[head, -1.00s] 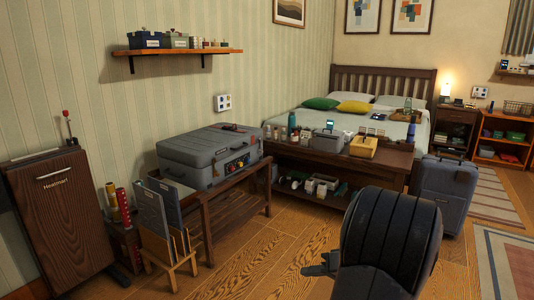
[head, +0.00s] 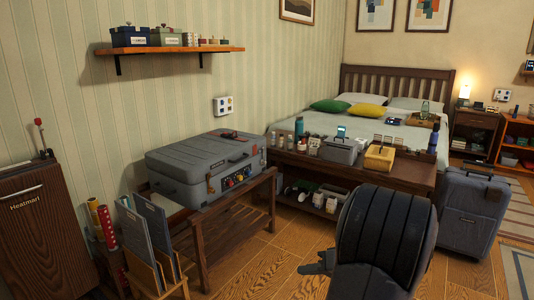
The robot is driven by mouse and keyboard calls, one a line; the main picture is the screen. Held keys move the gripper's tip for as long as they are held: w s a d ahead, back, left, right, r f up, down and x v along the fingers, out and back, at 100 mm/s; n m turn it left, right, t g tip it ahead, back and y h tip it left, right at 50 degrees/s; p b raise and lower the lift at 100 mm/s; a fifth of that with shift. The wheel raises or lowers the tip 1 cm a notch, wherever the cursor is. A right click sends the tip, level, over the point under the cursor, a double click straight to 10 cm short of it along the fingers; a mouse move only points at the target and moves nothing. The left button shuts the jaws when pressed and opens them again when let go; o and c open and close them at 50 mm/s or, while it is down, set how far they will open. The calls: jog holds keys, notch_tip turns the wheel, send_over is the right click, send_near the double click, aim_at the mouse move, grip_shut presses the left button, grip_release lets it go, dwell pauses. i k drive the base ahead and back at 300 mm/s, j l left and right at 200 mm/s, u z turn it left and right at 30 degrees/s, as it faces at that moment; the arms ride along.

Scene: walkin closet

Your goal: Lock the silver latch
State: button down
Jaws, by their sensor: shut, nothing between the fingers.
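A grey hard case (head: 192,163) lies on a brown slatted wooden bench (head: 236,212) against the striped wall. Its front carries a dark handle and a small panel with red and orange knobs (head: 236,179). I cannot make out a silver latch for certain at this size. My gripper (head: 303,269) is low in the middle of the view, over the wooden floor, in front of and to the right of the bench. It is shut and empty, apart from everything, and partly hidden behind my dark arm link.
A wooden rack with upright blue-grey panels (head: 150,235) stands left of the bench, beside a dark cabinet (head: 45,225). A low table (head: 398,173) with several items stands at the bed's foot. A blue suitcase (head: 470,215) is right. The floor (head: 250,268) before the bench is clear.

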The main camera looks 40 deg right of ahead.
aim_at(262, 162)
jog(key=i+l, duration=0.25)
jog(key=l, duration=0.2)
jog(key=i+l+u, duration=0.1)
jog(key=i+l, duration=0.2)
jog(key=l, duration=0.15)
jog(key=i+l, duration=0.25)
jog(key=l, duration=0.2)
jog(key=i+l+u, duration=0.1)
jog(key=i+l, duration=0.15)
jog(key=l, duration=0.2)
jog(key=i+l, duration=0.25)
jog(key=l, duration=0.25)
jog(key=i+l, duration=0.2)
jog(key=l, duration=0.3)
jog(key=i+l+u, duration=0.1)
jog(key=i+l, duration=0.15)
jog(key=l, duration=0.25)
jog(key=i+l, duration=0.25)
jog(key=l, duration=0.25)
jog(key=j+u, duration=0.05)
